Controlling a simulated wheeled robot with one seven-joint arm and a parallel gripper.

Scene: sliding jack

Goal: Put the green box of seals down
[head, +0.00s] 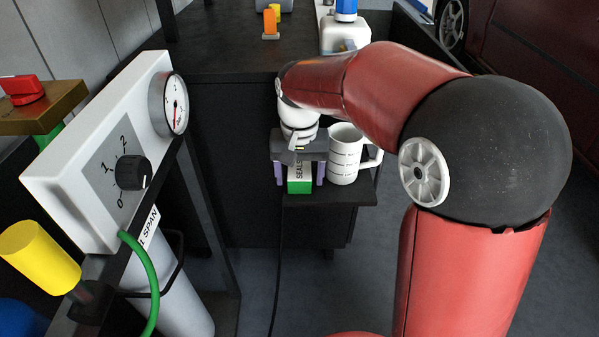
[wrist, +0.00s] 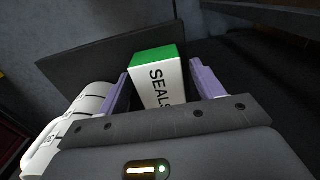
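The green box of seals (head: 299,186) has a green end and a white side lettered SEALS. It is at the left end of a low black shelf (head: 340,196) and appears to rest there; its underside is hidden. My gripper (head: 299,174) points down over it, with one purple finger on each side. Narrow gaps show between the fingers and the box in the head view. The wrist view also shows the box (wrist: 158,88) between the fingers, lettered side towards the camera, with a slim gap at the right finger.
A white mug (head: 344,155) stands on the shelf just right of my gripper, its handle to the right. A white panel (head: 95,150) with a dial and gauge stands at the left, with a yellow knob (head: 40,257) and green hose. A black cabinet (head: 225,50) is behind.

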